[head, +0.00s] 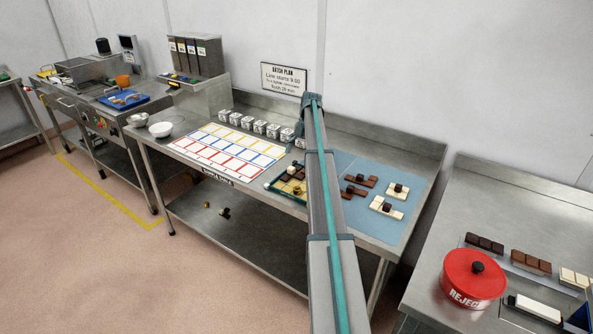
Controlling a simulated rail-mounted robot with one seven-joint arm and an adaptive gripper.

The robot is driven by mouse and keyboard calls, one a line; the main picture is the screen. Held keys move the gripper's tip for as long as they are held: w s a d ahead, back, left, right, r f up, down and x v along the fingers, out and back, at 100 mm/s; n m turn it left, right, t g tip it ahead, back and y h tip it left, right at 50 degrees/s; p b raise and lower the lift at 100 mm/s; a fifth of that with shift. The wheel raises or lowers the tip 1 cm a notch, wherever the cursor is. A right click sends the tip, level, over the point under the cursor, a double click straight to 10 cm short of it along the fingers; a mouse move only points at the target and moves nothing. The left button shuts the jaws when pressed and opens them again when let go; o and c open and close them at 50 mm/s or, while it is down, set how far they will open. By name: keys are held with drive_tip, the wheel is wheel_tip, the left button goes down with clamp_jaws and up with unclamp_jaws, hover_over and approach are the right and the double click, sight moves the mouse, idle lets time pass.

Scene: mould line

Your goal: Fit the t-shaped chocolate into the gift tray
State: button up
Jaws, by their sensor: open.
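The gift tray (273,187) appears as a dark, teal-edged tray on the middle bench, with several dark, cream and gold pieces in it. My arm hides its right side.
A grid sheet (228,145) and a row of small white boxes (260,127) lie left of the tray. A red reject tub (473,279) and chocolate bars (531,262) are on the right bench. The mat's lower right is clear.

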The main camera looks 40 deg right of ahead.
drive_tip(key=p+v, duration=0.2)
drive_tip(key=v, duration=0.3)
drive_tip(key=shift+d+r+p, duration=0.15)
drive_tip(key=shift+r+p, duration=0.2)
